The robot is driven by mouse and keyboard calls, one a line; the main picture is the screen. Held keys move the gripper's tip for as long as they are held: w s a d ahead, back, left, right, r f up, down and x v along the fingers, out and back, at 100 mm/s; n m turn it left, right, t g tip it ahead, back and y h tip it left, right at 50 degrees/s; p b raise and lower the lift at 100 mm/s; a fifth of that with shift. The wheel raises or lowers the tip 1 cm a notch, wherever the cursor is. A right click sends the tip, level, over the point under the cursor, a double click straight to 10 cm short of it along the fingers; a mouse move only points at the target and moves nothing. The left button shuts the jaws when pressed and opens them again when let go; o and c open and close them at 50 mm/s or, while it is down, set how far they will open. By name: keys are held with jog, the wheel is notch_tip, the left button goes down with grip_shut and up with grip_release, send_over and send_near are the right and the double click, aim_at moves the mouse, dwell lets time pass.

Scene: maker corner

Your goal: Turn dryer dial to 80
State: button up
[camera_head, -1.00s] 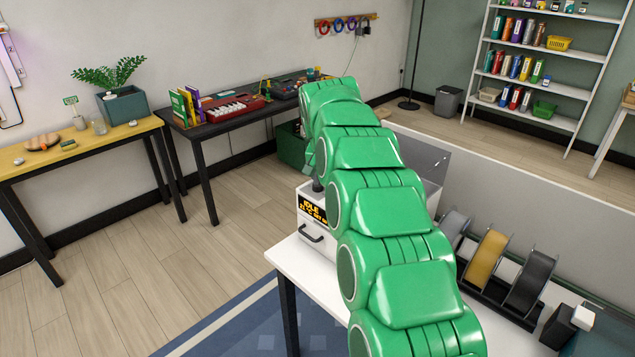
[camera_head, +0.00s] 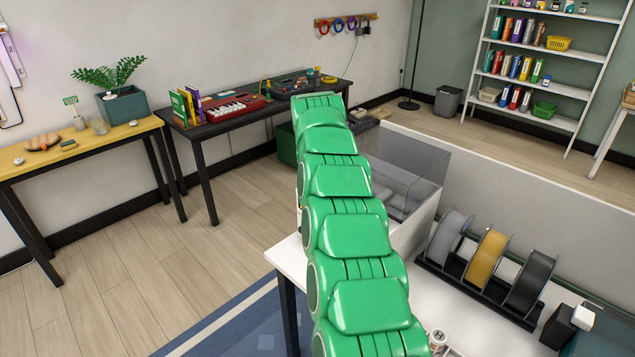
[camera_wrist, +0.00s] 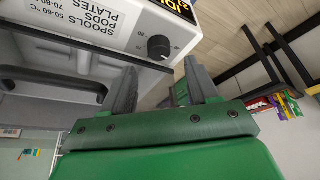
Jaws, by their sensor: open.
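The dryer (camera_head: 420,185) is a white box with a clear lid on the white table; in the head view my green arm hides its front. In the wrist view, its front panel (camera_wrist: 110,28) shows printed temperature ranges, part of a yellow-on-black display (camera_wrist: 180,8) and the round black dial (camera_wrist: 158,47). A light mark shows on the dial, but I cannot read its setting. My gripper (camera_wrist: 155,88) is open, its two dark fingers apart, with the dial beyond the gap between them and no contact visible. The gripper is hidden in the head view.
A rack of filament spools (camera_head: 488,262) stands right of the dryer on the table. A low grey partition (camera_head: 540,190) runs behind. Open floor (camera_head: 150,260) lies to the left.

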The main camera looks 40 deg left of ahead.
jog(key=shift+x, duration=2.75)
jog(key=c, duration=1)
jog(key=shift+w+a+m+t+h, duration=0.1)
jog(key=shift+m+t+h, duration=0.2)
jog(key=shift+m, duration=0.7)
jog(key=shift+w+m+t+h, duration=0.1)
jog(key=shift+m+t+h, duration=0.15)
jog(key=shift+m, duration=0.75)
jog(key=shift+s+m+h, duration=0.15)
jog(key=shift+m+h, duration=0.1)
jog(key=shift+m, duration=0.15)
jog(key=o, duration=1)
jog(key=shift+s+r, duration=0.1)
jog(key=v, duration=0.7)
jog(key=shift+r, duration=0.3)
